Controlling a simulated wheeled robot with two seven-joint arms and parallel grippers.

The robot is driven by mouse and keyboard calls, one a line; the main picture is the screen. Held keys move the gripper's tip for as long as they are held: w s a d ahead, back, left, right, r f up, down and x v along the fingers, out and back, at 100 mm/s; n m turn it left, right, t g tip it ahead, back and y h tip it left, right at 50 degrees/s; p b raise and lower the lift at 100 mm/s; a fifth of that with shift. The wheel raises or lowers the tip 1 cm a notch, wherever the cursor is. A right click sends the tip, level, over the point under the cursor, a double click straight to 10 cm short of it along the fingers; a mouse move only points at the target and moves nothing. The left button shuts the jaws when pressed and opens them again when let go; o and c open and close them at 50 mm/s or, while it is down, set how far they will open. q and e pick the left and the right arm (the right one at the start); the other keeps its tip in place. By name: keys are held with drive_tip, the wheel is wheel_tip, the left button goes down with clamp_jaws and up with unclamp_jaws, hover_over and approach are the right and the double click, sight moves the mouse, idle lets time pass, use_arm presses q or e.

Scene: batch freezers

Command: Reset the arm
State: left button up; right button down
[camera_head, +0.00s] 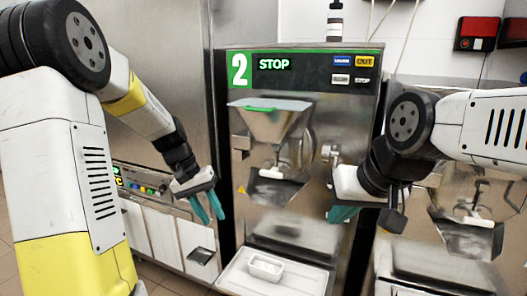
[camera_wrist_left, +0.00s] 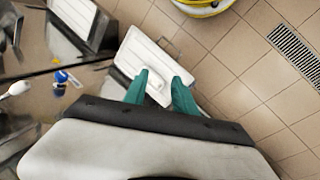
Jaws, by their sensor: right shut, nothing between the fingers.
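My left gripper (camera_head: 208,208) has its teal fingers apart and empty, pointing down in front of the left side of the machine marked 2. In the left wrist view its two fingertips (camera_wrist_left: 159,80) also stand apart, with only the view below between them. My right gripper (camera_head: 343,213) is shut, at the right side of the same machine; its arm comes in from the right.
The batch freezer (camera_head: 305,85) has a green-and-black STOP panel and a steel hopper (camera_head: 270,118). A white tub (camera_head: 266,267) sits on a white tray (camera_head: 235,277) below. Steel cabinets stand at left, another machine (camera_head: 470,235) at right. Tiled floor (camera_wrist_left: 245,60) is visible.

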use_arm(q)
drive_tip(key=s+r+t+y, duration=0.1)
drive_tip(key=s+r+t, duration=0.2)
drive_tip(key=s+r, duration=0.3)
drive_tip(key=s+r+t+y, duration=0.1)
drive_tip(key=s+r+t, duration=0.2)
drive_tip(key=s, duration=0.9)
wheel_tip(320, 180, up, 4)
drive_tip(key=shift+d+f+m, duration=0.15)
drive_tip(key=shift+f+m, duration=0.05)
drive_tip(key=shift+m, duration=0.1)
